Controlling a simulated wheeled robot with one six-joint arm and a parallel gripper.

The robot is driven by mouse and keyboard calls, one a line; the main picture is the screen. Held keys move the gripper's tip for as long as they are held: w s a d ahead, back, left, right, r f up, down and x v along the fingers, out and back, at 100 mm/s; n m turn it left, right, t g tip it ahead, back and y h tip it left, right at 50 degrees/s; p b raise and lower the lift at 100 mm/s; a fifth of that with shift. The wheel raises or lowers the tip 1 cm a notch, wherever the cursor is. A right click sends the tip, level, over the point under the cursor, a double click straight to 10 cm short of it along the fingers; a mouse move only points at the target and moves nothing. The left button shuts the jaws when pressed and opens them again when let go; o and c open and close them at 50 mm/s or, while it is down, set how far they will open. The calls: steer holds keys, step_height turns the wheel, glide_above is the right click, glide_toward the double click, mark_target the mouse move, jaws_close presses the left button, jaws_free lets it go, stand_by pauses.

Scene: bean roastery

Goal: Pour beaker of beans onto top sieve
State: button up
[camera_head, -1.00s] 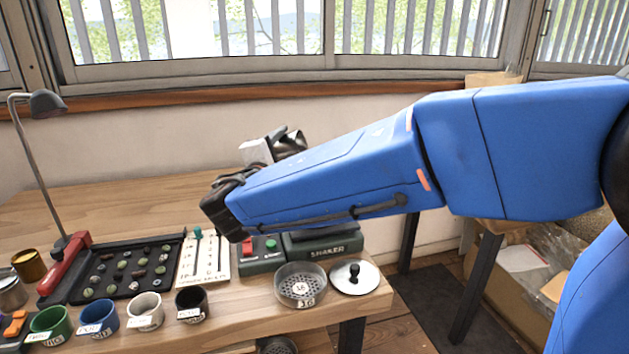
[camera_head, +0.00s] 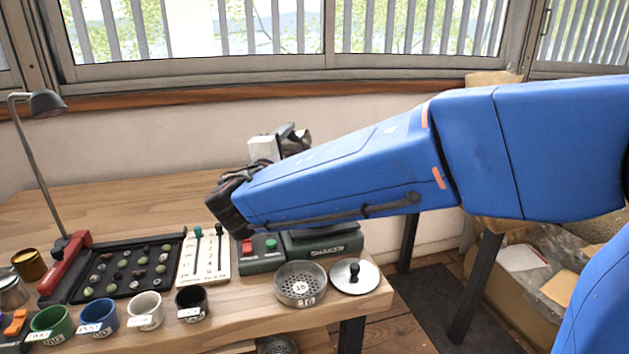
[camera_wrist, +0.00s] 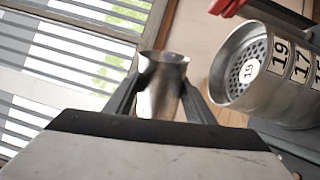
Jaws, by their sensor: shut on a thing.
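In the wrist view my gripper (camera_wrist: 160,92) is shut on a shiny metal beaker (camera_wrist: 160,72), one finger on each side of it. Whether beans are inside cannot be seen. To its right in that view is a stack of round metal sieves labelled 19 and 17, with the perforated top sieve (camera_wrist: 245,72) facing the camera. The beaker is beside the stack, apart from it in the picture. In the head view my blue arm hides the beaker and the stack. The green shaker base (camera_head: 322,243) shows below the arm.
A loose sieve labelled 16 (camera_head: 300,284) and a round lid with a black knob (camera_head: 354,276) lie at the table's front right. Several coloured cups, including a blue one (camera_head: 98,316), line the front edge. A black bean tray (camera_head: 120,289) and a lamp (camera_head: 47,104) are at the left.

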steer(key=shift+d+f+m, duration=0.2)
steer(key=shift+f+m, duration=0.2)
steer(key=shift+m, duration=0.5)
steer(key=shift+s+d+r+m+h+p, duration=0.15)
steer(key=shift+d+r+m+p, duration=0.15)
steer(key=shift+m, duration=0.6)
steer(key=shift+d+r+m+h+p, duration=0.15)
steer(key=shift+d+r+m+p, duration=0.15)
steer(key=shift+m, duration=0.6)
stand_by(1.7)
steer(key=shift+s+d+f+m, duration=0.1)
steer(key=shift+d+f+m, duration=0.15)
steer(key=shift+m, duration=0.3)
steer(key=shift+d+f+m, duration=0.1)
steer(key=shift+f+m, duration=0.15)
steer(key=shift+m, duration=0.3)
stand_by(2.5)
